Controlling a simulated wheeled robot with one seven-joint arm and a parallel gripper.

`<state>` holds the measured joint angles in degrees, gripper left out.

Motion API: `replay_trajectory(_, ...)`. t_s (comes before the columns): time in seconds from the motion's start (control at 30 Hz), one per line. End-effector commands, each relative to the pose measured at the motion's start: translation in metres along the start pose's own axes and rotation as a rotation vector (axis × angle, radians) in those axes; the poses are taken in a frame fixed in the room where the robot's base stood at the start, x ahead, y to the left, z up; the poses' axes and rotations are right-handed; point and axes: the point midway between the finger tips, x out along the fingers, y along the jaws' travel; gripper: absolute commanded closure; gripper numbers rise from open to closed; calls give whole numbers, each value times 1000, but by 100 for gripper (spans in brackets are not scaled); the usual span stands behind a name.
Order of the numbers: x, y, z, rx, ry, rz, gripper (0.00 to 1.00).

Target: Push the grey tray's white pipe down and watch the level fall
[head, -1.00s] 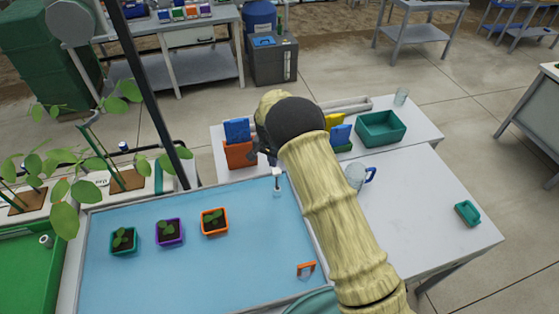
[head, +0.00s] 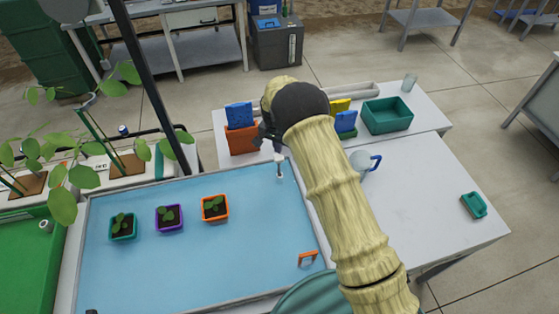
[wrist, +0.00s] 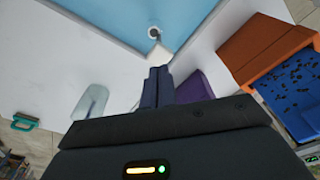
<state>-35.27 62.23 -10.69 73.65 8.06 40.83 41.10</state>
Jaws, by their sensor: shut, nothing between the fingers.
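The grey tray (head: 304,190) holds blue water. Its white pipe (head: 279,165) stands upright near the far right corner, its top above the water. My gripper (head: 268,140) is at that corner, mostly hidden behind my arm's wrist in the head view. In the wrist view the dark fingers of my gripper (wrist: 157,72) are together with nothing between them. There the white pipe (wrist: 154,32) shows a little beyond the fingertips, and I see a gap between them in the picture. I cannot tell the fingertips' exact height over the pipe.
Three potted seedlings, teal (head: 123,227), purple (head: 169,217) and orange (head: 215,208), stand in the tray. An orange handle-shaped piece (head: 307,258) is at its right edge. An orange bin (head: 242,139) stands behind the corner; a clear jug (head: 361,163) is on the right table.

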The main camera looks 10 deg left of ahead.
Motion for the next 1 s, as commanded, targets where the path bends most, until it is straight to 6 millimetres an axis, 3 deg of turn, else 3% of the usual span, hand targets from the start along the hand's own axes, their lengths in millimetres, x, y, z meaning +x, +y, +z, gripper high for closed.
replay_trajectory(0.1, 19, 0, 1, 0, -2, 1, 100)
replay_trajectory(0.3, 37, 0, 0, 0, 0, 0, 100)
replay_trajectory(0.77, 41, 0, 0, 0, 0, 0, 100)
replay_trajectory(1.0, 62, 0, 2, 1, -1, 0, 100)
